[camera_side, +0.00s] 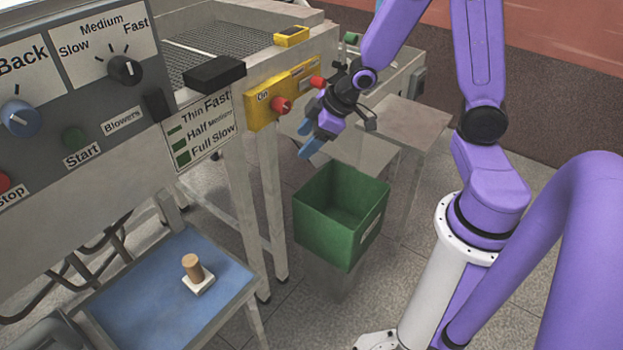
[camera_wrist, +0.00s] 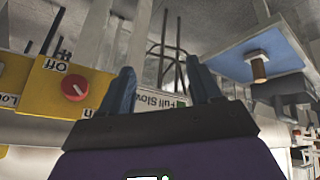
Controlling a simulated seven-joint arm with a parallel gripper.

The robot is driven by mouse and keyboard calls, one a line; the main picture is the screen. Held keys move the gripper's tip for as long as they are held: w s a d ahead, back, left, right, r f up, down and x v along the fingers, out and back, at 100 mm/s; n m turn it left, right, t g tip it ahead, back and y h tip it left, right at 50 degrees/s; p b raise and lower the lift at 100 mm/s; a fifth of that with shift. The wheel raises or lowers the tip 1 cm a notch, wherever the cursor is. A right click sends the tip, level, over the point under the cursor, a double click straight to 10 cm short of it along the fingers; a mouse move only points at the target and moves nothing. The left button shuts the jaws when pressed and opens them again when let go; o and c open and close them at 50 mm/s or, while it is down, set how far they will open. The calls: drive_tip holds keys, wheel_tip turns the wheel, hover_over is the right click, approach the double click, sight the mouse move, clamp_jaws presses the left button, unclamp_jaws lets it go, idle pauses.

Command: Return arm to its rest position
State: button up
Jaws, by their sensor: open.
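My gripper (camera_side: 308,138) has blue fingers and hangs on my purple arm, above the far-left side of the green bin. It is open and empty, with a gap between its fingers in the wrist view (camera_wrist: 160,82). It is near the yellow switch panel (camera_side: 283,95) with red knobs. A red knob marked Off (camera_wrist: 75,88) shows at the left of the wrist view, close beside the fingers. The fingers appear apart from the panel.
A green bin (camera_side: 325,222) stands open and empty below my gripper. A blue table (camera_side: 150,290) holds a wooden peg (camera_side: 192,268) on a white base. A grey control panel (camera_side: 85,110) is at the left. A small table (camera_side: 412,118) stands behind the bin.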

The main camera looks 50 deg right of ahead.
drive_tip(key=s+a+r+n+g+h, duration=0.1)
drive_tip(key=s+a+r+n+g, duration=0.1)
drive_tip(key=s, duration=0.9)
drive_tip(key=s+a+r+n+g+h, duration=0.1)
drive_tip(key=s+r, duration=0.5)
drive_tip(key=s, duration=0.6)
drive_tip(key=a+n+g, duration=0.1)
drive_tip(key=a+g, duration=0.1)
drive_tip(key=shift+a+g, duration=0.4)
idle(0.8)
